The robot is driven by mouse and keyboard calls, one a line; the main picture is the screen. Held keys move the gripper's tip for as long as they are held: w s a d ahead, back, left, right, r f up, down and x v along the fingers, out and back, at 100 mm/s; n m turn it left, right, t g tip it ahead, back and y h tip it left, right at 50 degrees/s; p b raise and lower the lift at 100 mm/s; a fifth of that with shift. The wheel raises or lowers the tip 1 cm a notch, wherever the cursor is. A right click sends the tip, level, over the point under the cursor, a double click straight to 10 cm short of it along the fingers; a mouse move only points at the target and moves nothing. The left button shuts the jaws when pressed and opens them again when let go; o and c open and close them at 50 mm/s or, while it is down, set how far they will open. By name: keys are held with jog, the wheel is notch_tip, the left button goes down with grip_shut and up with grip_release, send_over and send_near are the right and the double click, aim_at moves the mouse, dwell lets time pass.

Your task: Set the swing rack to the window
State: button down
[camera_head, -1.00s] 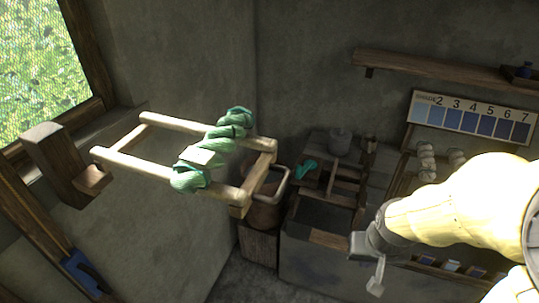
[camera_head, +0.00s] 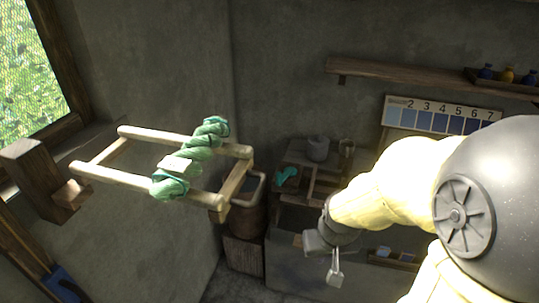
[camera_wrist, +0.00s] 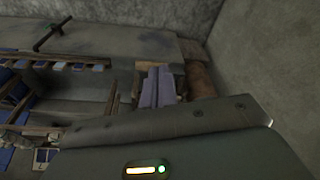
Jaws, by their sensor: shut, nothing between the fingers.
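The swing rack, a pale wooden frame (camera_head: 125,184), sticks out level in the left half of the head view. A twisted green skein with a pale tag (camera_head: 190,158) lies across its rails. The rack's left end is close to a dark wooden wall bracket (camera_head: 40,178). The window (camera_head: 28,65) is at the upper left, behind and above the bracket. My gripper (camera_head: 335,275) is shut and empty, pointing down, to the right of and below the rack, clear of it. Its fingers (camera_wrist: 158,88) show in the wrist view, where the rack is not seen.
A shelf (camera_head: 420,77) with small jars and a numbered blue colour chart (camera_head: 440,116) are on the back wall. A bench with pots (camera_head: 317,149) and a bucket (camera_head: 248,205) stand below, beyond the rack. Open air lies between my gripper and the rack.

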jog(key=w+a+r+n+g+y+p, duration=0.2)
jog(key=w+r+n+p, duration=0.3)
jog(key=r, duration=0.5)
jog(key=w+a+r+n+g+y+p, duration=0.15)
jog(key=w+r+n+p, duration=0.3)
jog(key=r, duration=0.65)
jog(key=w+a+r+n+g+y+p, duration=0.25)
jog(key=w+r+n+p, duration=0.3)
jog(key=r, duration=0.45)
jog(key=s+a+f+p, duration=0.3)
jog(key=s+a+f, duration=0.2)
jog(key=f, duration=0.4)
jog(key=shift+s+a+p, duration=0.2)
jog(key=shift+s+p, duration=0.2)
jog(key=shift+s, duration=0.25)
